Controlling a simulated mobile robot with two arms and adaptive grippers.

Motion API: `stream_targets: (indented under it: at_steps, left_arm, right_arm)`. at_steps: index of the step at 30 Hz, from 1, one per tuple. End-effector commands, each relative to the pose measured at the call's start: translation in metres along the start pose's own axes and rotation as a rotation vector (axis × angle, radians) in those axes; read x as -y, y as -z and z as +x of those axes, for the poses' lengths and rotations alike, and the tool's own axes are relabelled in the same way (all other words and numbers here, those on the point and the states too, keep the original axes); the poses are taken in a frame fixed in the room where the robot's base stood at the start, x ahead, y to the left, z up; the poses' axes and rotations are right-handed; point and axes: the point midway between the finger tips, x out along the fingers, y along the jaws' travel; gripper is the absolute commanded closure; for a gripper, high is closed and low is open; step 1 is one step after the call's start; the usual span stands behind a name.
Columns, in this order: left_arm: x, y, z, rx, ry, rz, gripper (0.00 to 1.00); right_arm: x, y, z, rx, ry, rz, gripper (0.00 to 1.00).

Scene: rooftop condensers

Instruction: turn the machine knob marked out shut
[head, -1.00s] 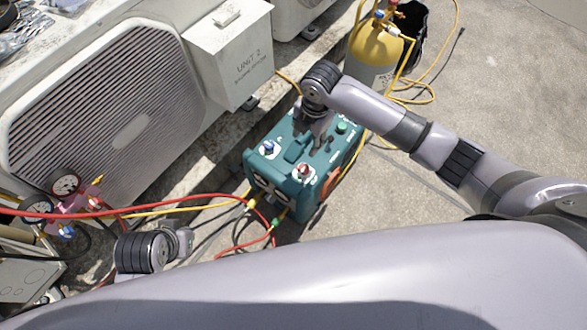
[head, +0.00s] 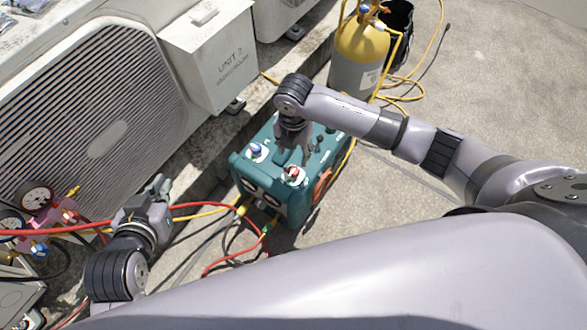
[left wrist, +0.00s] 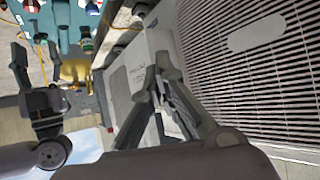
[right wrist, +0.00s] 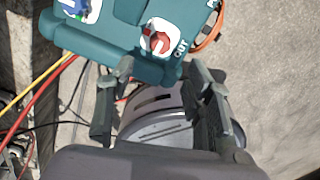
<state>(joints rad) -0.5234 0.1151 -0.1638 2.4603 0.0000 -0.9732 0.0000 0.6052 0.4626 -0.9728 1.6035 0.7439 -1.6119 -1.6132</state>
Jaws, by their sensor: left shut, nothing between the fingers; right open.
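The teal machine (head: 318,172) stands on the ground with a red knob (head: 292,175) and a blue knob (head: 255,150) on top. In the right wrist view the red knob (right wrist: 156,40) sits on a white disc beside the letters OUT (right wrist: 182,47). My right gripper (head: 291,150) is over the machine, partly hidden by its wrist. In its wrist view the open, empty fingers (right wrist: 165,80) are apart from the red knob, which lies beyond their tips. My left gripper (head: 160,186) is shut and empty, left of the machine; its closed fingers (left wrist: 157,75) show in its wrist view.
Red and yellow hoses (head: 205,207) run from the gauges (head: 40,205) to the machine's front. A condenser (head: 90,110) and a grey UNIT 2 box (head: 210,60) stand at left. A yellow cylinder (head: 360,50) stands behind. The concrete on the right is open.

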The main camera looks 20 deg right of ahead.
Motion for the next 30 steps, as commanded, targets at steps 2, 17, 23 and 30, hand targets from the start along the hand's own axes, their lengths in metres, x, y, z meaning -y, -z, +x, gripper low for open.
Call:
stream_targets:
  at_steps: [2,17,23,30]
  left_arm:
    - [-0.003,0.014,0.004,-0.078,-0.005,0.001,1.00]
    - [-0.016,0.108,-0.013,-0.582,-0.036,-0.002,1.00]
    - [-0.020,0.138,-0.032,-0.774,-0.047,-0.006,1.00]
    - [-0.023,0.158,-0.052,-0.924,-0.056,-0.010,1.00]
  right_arm:
    - [0.000,0.001,0.012,-0.002,0.001,0.000,0.53]
    - [0.000,0.000,0.066,0.000,0.001,0.001,0.53]
    - [0.000,0.001,0.086,-0.001,0.000,0.001,0.53]
    - [0.000,0.000,0.099,0.000,0.001,0.000,0.53]
